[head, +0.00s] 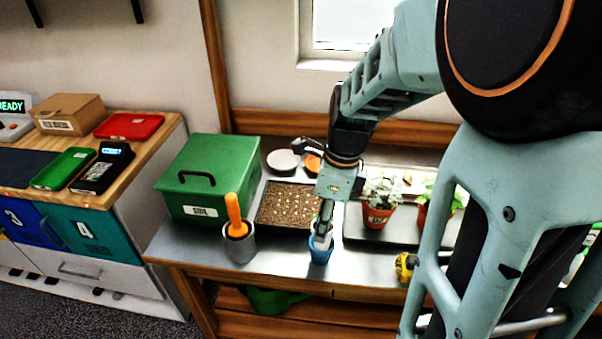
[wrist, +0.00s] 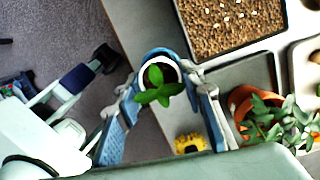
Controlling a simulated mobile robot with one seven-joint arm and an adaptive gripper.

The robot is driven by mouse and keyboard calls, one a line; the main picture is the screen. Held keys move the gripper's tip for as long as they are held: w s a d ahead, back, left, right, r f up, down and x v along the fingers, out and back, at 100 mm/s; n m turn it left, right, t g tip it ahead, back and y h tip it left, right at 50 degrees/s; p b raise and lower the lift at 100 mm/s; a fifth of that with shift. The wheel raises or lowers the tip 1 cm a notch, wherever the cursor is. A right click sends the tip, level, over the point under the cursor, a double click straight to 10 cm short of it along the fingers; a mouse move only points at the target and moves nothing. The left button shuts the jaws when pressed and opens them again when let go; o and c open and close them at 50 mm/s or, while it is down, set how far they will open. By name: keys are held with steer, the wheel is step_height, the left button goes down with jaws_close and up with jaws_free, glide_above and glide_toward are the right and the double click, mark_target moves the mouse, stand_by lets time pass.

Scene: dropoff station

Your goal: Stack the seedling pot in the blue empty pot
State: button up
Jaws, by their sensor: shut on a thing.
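The seedling pot (wrist: 149,67) has a pale rim, dark soil and a small green seedling (wrist: 158,86) in the wrist view. My gripper (wrist: 162,82) is shut on it, one finger on each side. The blue pot (wrist: 158,51) shows just behind and around the far side of the pale rim. In the head view the blue pot (head: 320,256) stands on the metal bench near its front edge, directly below my gripper (head: 322,234). The seedling pot is at the blue pot's mouth; how deep it sits inside is hidden by the fingers.
On the bench (head: 285,262) are a soil tray (head: 290,204), a green box (head: 208,180), a grey cup (head: 240,250) with an orange-handled tool, and a terracotta plant pot (head: 376,217) at right. A yellow object (head: 404,267) is at the front edge.

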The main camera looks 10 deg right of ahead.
mark_target(318, 246)
steer(key=shift+f, duration=1.65)
steer(key=shift+f+b, duration=0.35)
steer(key=shift+f, duration=0.05)
steer(key=shift+s+f, duration=0.15)
steer(key=shift+f, duration=0.05)
steer(key=o, duration=1.2)
steer(key=shift+f, duration=0.1)
